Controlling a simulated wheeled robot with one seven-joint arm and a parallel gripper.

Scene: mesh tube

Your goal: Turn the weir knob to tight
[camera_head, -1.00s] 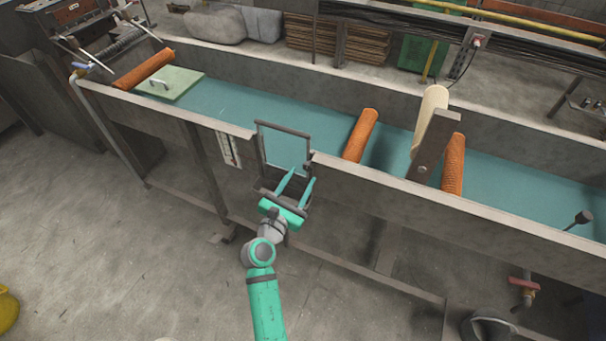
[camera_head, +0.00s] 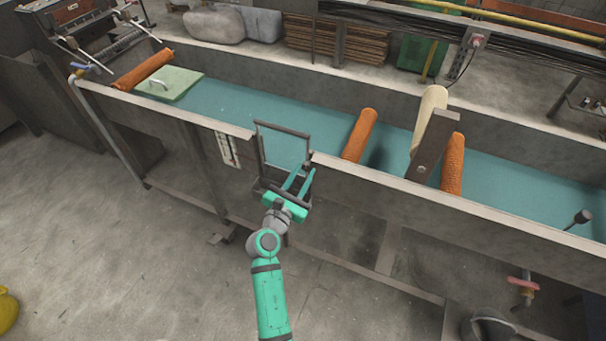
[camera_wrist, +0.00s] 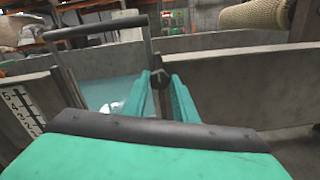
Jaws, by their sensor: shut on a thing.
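The weir is a dark upright rectangular frame (camera_head: 282,128) set in a gap of the tank's near wall. It also stands tall in the wrist view (camera_wrist: 97,29). My gripper (camera_head: 303,172) is at the right side of this frame. In the wrist view my gripper (camera_wrist: 160,82) has its two green fingers on either side of a small dark knob (camera_wrist: 158,79) by the frame's right post, and is shut on it. The fingers hide most of the knob, so its turn angle cannot be told.
The tank's near wall (camera_head: 400,190) runs along both sides of the weir, with teal water (camera_head: 230,103) behind it. An orange roller (camera_head: 359,136) and a dark upright bracket (camera_head: 433,146) stand to the right. A white scale (camera_head: 228,150) hangs left.

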